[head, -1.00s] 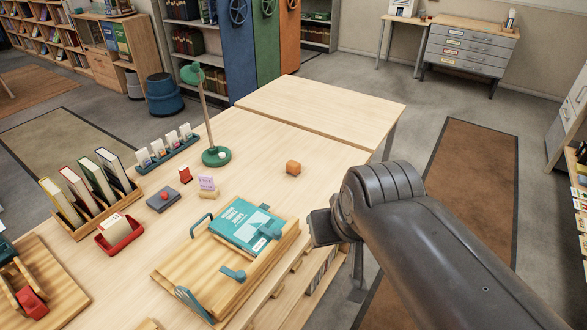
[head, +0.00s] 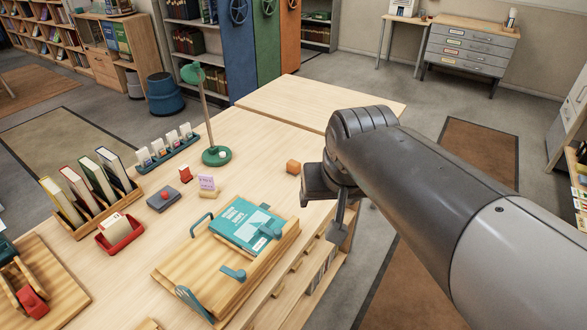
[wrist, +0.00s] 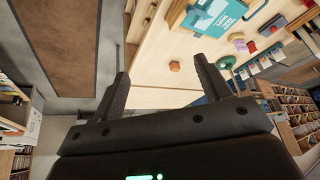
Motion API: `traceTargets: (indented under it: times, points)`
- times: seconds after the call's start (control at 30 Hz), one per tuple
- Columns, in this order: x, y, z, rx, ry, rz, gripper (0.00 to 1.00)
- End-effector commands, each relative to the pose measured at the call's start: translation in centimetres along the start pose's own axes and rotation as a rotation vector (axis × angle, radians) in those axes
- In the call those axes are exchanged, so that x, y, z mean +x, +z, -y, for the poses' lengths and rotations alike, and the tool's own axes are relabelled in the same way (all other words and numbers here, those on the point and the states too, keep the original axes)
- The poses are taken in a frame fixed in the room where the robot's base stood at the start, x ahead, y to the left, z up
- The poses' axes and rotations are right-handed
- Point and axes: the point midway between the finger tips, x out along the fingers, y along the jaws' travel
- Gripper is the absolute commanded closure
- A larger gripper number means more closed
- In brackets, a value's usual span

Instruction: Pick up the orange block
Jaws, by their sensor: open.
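The small orange block (head: 293,167) sits alone on the pale wooden table (head: 262,150), left of my arm's end in the head view. It also shows in the wrist view as a small orange-brown shape (wrist: 175,66) on the tabletop, ahead of the fingertips. My gripper (wrist: 157,68) is open and empty, with its two dark fingers spread apart. In the head view my gripper (head: 338,226) hangs at the table's right edge, apart from the block and to its right; one finger is visible there.
A wooden rack (head: 208,276) with a teal book (head: 244,222) stands in front of the block. A green desk lamp (head: 216,156) and a purple note holder (head: 206,184) are to its left. The tabletop around and behind the block is clear.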

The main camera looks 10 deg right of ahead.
Motion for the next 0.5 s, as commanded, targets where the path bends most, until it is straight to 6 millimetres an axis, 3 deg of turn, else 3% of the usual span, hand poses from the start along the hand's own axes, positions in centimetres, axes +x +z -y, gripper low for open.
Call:
traceTargets:
  times: [0.03,0.27,0.5]
  points:
    - [0.5,-1.8,0.1,0.025,0.006,0.013,0.29]
    - [3.3,-8.9,0.5,0.146,0.042,0.044,0.29]
    - [7.9,-15.8,1.0,0.268,0.091,0.068,0.29]
